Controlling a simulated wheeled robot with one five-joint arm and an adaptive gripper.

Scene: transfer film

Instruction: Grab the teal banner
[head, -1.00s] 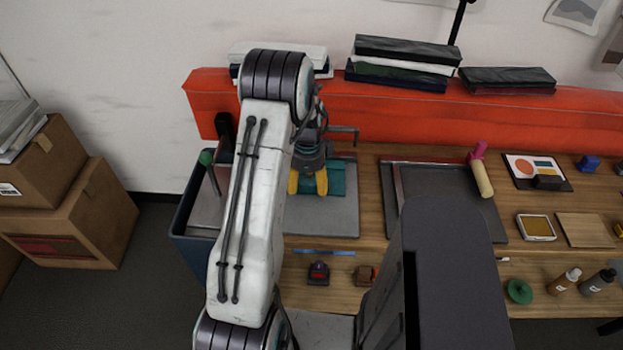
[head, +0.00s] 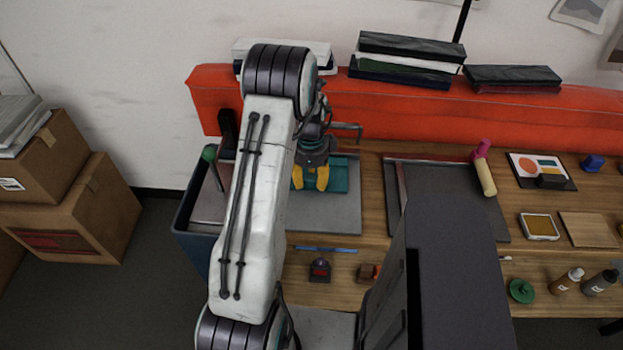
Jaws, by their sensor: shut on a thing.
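The teal banner (head: 340,178) lies on the grey board at the left part of the wooden bench. Part of it is hidden behind my gripper. My gripper (head: 310,187), with yellow fingers, points down over the banner's left part. Its fingers are close together and shut on the banner. I cannot tell whether the banner is lifted off the board.
The grey board (head: 338,217) is under the banner. A blue strip (head: 325,249) and small blocks lie in front. A red beam (head: 420,115) carrying stacked books runs behind.

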